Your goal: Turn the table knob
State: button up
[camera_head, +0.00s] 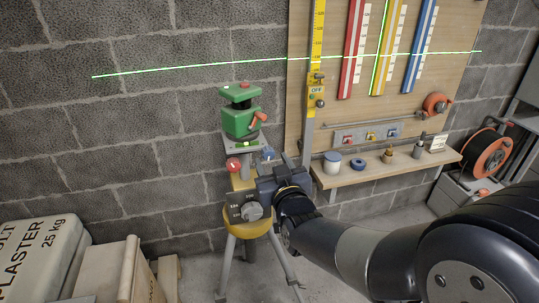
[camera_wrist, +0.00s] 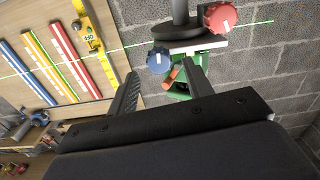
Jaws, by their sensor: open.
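A green laser level (camera_head: 240,118) with an orange lever stands on a grey plate on a yellow tripod (camera_head: 250,222). Below the plate are a red knob (camera_head: 234,165) on the left and a blue knob (camera_head: 268,153) on the right. A grey dial (camera_head: 252,211) sits lower, on the yellow part. Which of them is the table knob is not labelled legibly. My gripper (camera_head: 272,166) is at the tripod's right side, close to the blue knob. In the wrist view my gripper (camera_wrist: 158,82) is open. The blue knob (camera_wrist: 160,60) appears between its finger directions; contact cannot be told. The red knob (camera_wrist: 220,17) is off to the right.
A wooden board (camera_head: 340,120) with a yellow scale and coloured strips stands behind right. A shelf (camera_head: 390,170) below holds small parts. An orange cable reel (camera_head: 487,153) is far right. Plaster sacks (camera_head: 40,250) lie at lower left. A green laser line crosses wall and board.

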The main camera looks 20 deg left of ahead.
aim_at(269, 156)
jog(key=shift+x, duration=1.75)
jog(key=shift+c, duration=0.2)
jog(key=c, duration=0.9)
jog(key=shift+f, duration=0.1)
jog(key=shift+c, duration=0.2)
